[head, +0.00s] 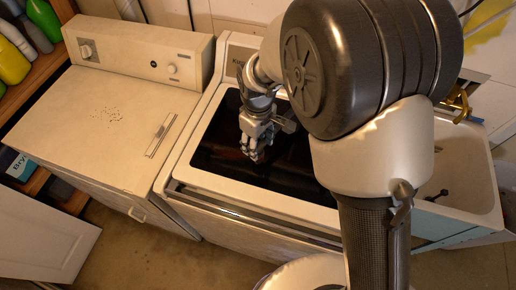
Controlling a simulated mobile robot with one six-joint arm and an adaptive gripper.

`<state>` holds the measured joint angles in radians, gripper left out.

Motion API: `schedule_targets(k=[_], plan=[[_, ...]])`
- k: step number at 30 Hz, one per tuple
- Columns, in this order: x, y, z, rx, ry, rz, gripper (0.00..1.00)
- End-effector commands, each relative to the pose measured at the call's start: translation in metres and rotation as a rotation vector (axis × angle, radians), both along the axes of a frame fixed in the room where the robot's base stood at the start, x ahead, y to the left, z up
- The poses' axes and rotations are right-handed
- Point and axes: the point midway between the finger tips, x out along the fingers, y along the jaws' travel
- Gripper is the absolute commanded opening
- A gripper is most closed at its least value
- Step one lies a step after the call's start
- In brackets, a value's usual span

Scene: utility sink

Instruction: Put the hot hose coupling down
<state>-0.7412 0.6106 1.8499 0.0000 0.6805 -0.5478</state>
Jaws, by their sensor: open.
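My gripper (257,152) is open and points down over the black glass top (215,150) of the white stove, left of the picture's middle-right. A small reddish spot shows at its fingertips, but it is too small to tell whether it is a coupling or a reflection. I cannot make out the hose coupling for certain. A small dark object (437,195) lies in the white sink (478,190) at the right, and I cannot tell what it is. My arm hides much of the stove's right side and part of the sink.
A white washer or dryer (110,125) with a flat lid stands left of the stove. A brass-coloured tap (458,105) is at the sink's back. Shelves with bottles (40,20) stand at the far left. A white open door (45,235) and bare floor are in front.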

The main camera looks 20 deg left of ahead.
Motion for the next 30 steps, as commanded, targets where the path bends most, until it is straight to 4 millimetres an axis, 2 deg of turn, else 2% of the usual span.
schedule_targets(k=[1,3,9,22,26,30], plan=[[0.001,0.001,0.014,0.003,-0.003,0.0,0.46],[0.001,0.001,0.028,0.003,-0.003,0.0,0.46],[0.0,0.0,0.056,0.002,-0.002,0.0,0.46],[0.001,-0.003,0.067,0.003,-0.003,-0.011,0.46],[0.008,-0.027,0.093,0.022,-0.025,-0.091,0.46],[0.011,-0.08,0.14,0.06,-0.068,-0.263,0.46]])
